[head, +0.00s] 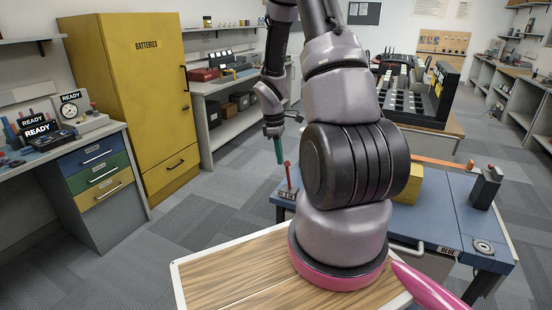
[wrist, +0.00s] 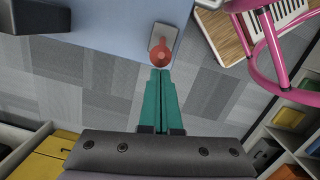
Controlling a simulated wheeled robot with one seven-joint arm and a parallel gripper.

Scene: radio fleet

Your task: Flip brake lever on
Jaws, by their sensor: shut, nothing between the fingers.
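The brake lever (head: 288,177) is a thin red lever with a red knob on a small grey base. It stands nearly upright at the left corner of the blue table (head: 442,215). In the wrist view its knob (wrist: 161,57) is seen from above, over a grey plate (wrist: 165,40) near the table edge. My gripper (head: 279,160) has green fingers that are shut and empty, pointing down just left of the lever top. In the wrist view the fingertips (wrist: 160,72) lie just below the knob; I cannot tell if they touch it.
A yellow block (head: 408,185), an orange bar and a dark grey post (head: 485,188) are on the blue table, partly behind my arm. A yellow batteries cabinet (head: 130,95) and a drawer unit (head: 95,170) stand at the left. Open carpet lies between them and the table.

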